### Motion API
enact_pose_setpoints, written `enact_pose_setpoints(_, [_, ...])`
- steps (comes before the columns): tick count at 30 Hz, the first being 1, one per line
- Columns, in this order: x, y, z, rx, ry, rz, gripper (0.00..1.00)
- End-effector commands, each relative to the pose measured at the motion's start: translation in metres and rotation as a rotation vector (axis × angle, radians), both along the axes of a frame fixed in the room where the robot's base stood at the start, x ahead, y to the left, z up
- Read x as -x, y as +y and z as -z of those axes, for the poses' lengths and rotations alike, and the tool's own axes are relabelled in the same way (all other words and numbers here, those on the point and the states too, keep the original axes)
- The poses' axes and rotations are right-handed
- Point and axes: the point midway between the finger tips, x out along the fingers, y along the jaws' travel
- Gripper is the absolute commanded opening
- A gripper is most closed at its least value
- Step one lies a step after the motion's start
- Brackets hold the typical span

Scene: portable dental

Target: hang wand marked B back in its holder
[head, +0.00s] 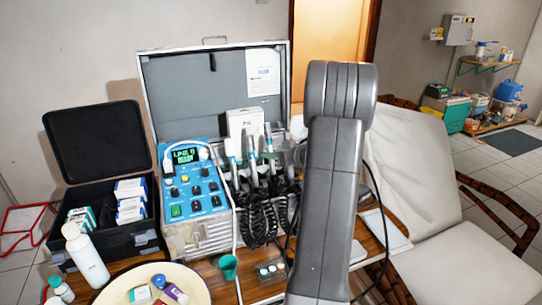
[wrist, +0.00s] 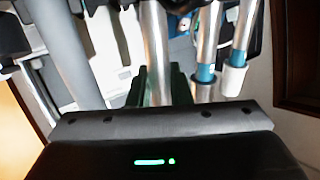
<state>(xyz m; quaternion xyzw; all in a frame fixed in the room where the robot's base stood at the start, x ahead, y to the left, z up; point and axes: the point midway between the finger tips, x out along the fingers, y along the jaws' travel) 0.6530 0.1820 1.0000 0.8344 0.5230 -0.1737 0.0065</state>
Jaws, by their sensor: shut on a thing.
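My gripper (wrist: 160,82) is shut on a silver metal wand (wrist: 156,45) in the wrist view. The wand runs up between the dark fingers, and its letter mark cannot be read. In the head view my raised arm hides most of the gripper and the held wand. Other wands stand in a row at the holder of the open dental case, one with a teal band (wrist: 206,73) and one with a white end (wrist: 234,75) in the wrist view. They also show in the head view (head: 251,148), above black coiled hoses (head: 262,218). The free holder slot cannot be made out.
The blue control panel (head: 192,190) sits left of the wands. A white box (head: 244,122) stands behind them. A green cup (head: 228,266) and a round tray (head: 112,292) are in front. A black case (head: 110,235) is at left, a reclined white chair (head: 425,190) at right.

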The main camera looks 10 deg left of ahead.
Motion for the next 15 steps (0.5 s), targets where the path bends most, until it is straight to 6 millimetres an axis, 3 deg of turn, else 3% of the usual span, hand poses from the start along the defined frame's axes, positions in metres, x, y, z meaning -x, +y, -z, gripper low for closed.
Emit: enact_pose_setpoints(15, [0.0015, -0.0011, 0.0065, -0.001, 0.0, 0.0, 0.0])
